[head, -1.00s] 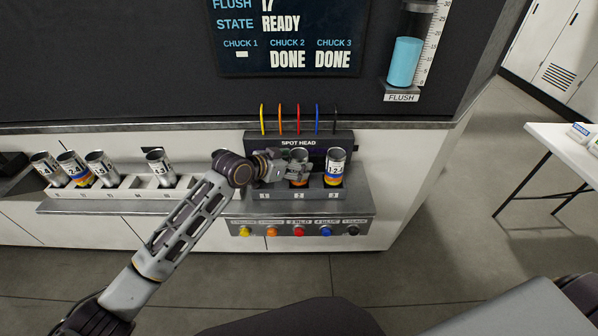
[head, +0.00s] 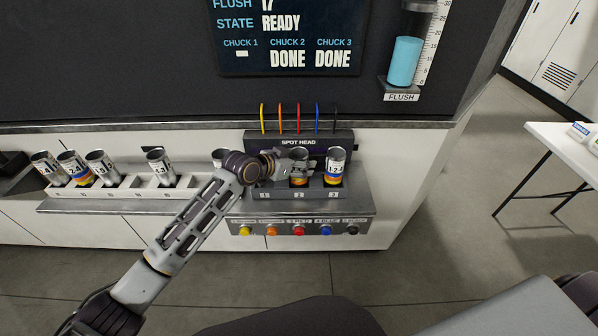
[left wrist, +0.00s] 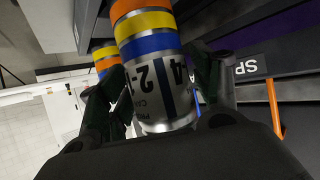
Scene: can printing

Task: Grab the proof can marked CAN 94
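Printed cans stand in the spot head's chucks. The can in the middle chuck (head: 299,181) has colored bands low on its side. My left gripper (head: 296,165) is at this can and partly covers it. In the left wrist view the can (left wrist: 152,70) sits between my fingers, one on each side, with orange, yellow and blue bands and large digits including 2 and 1. I cannot tell whether the fingers press on it. Its small print is unreadable, so CAN 94 cannot be confirmed. My right gripper is out of view.
Another banded can (head: 334,168) stands close by in the right chuck. Several cans stand in a white rack (head: 125,190) at left. Colored hoses (head: 281,118) rise behind the spot head (head: 340,138). Colored buttons (head: 299,230) line its front. The screen (head: 288,37) shows chucks 2 and 3 DONE.

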